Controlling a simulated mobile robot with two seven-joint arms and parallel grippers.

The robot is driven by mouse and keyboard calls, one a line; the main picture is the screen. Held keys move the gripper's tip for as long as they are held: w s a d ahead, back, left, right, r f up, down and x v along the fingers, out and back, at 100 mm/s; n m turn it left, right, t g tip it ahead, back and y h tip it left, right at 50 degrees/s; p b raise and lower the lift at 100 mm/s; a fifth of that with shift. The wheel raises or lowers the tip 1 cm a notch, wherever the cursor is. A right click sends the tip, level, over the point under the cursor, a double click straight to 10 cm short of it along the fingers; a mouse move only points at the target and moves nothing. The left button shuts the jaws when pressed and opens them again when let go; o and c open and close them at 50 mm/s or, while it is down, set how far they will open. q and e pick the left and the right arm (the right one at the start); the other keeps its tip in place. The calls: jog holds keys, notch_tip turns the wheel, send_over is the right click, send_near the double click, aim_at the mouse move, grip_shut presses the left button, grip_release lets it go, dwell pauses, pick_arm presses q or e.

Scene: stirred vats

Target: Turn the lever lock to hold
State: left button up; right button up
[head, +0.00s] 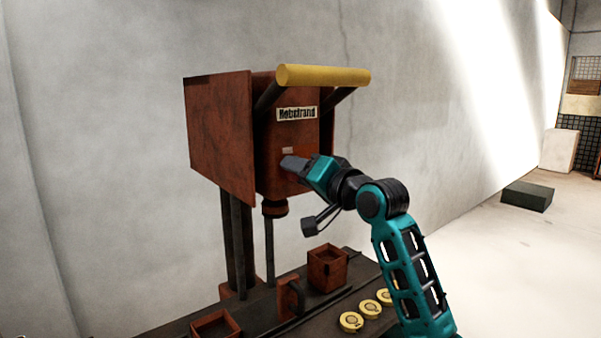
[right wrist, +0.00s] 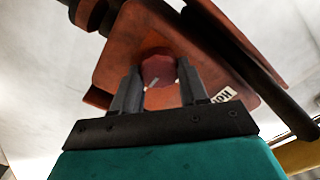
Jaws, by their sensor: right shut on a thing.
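The lever lock is a small dark red knob (right wrist: 158,70) with a pale mark, on the front of the rust-red machine head (right wrist: 125,60). My right gripper (right wrist: 157,85) is shut on this knob, with one dark finger on each side of it. A white label (right wrist: 222,95) beside it shows letters that look like "HO"; the rest is cut off. In the head view my right gripper (head: 289,162) meets the front of the machine head (head: 268,130) and hides the knob. My left gripper is not in view.
A yellow bar lever (head: 325,76) on dark arms juts out above my right gripper. Below are a dark bench (head: 262,310), a red-brown open box (head: 327,268), another box (head: 215,325) and yellow round pieces (head: 351,321).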

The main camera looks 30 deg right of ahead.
dwell(0.3)
jog(key=o, duration=1.1)
jog(key=shift+c, duration=0.2)
jog(key=shift+s, duration=0.1)
jog(key=s+d+b, duration=0.1)
jog(key=s, duration=1.1)
jog(key=shift+s+b, duration=0.3)
jog(key=shift+s, duration=0.05)
